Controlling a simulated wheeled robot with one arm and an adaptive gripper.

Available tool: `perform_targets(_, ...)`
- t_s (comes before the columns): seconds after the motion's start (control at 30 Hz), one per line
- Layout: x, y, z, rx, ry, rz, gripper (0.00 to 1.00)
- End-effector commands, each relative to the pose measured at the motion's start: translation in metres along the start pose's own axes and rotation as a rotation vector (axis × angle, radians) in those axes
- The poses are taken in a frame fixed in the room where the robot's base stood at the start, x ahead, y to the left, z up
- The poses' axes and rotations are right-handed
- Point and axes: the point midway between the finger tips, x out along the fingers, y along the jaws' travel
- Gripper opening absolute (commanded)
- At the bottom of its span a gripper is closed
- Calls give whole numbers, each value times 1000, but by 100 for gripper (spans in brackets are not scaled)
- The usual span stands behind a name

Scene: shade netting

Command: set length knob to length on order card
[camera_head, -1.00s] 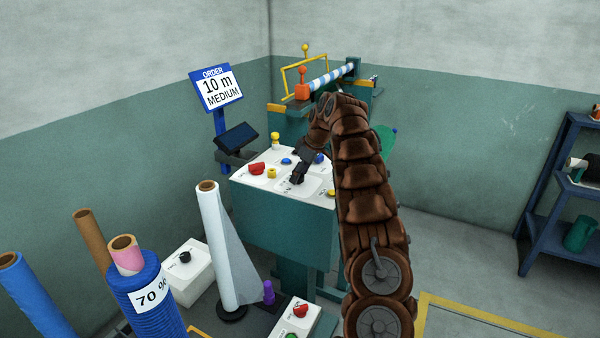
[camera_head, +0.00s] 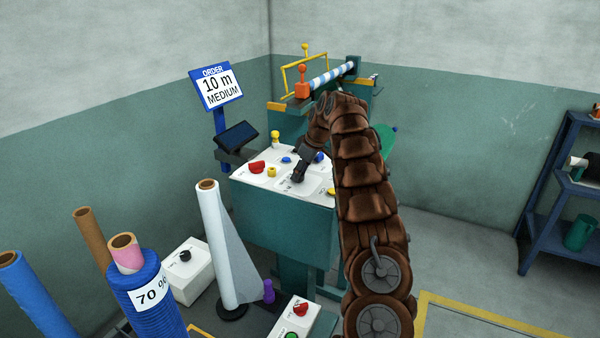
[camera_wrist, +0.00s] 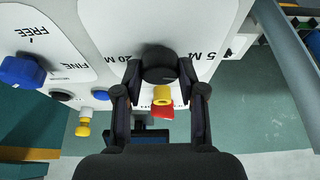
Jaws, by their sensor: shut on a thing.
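The order card (camera_head: 218,88) on a blue post reads "10 m MEDIUM". My gripper (camera_head: 298,178) reaches down onto the white top of the green console (camera_head: 285,212). In the wrist view my gripper (camera_wrist: 160,76) has its two fingers on either side of a round black knob (camera_wrist: 160,58) and is shut on it. The labels "20 M" and "5 M" are printed on the white plate beside this knob, on opposite sides. The fingers and the viewing angle hide the knob's pointer, so its setting cannot be read.
On the console are a red knob (camera_head: 257,168), a yellow knob (camera_head: 271,172) and a blue knob (camera_head: 286,160). A dark screen (camera_head: 237,136) stands behind the left edge. A white roll (camera_head: 214,240) and a blue "70 %" roll (camera_head: 148,300) stand in front, left.

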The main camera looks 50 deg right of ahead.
Motion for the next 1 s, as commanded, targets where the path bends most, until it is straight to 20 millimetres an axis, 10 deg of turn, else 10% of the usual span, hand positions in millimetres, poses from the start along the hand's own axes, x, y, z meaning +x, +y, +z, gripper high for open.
perform_targets(1.0, 2, -3, 0, 326, -2, 134, 5)
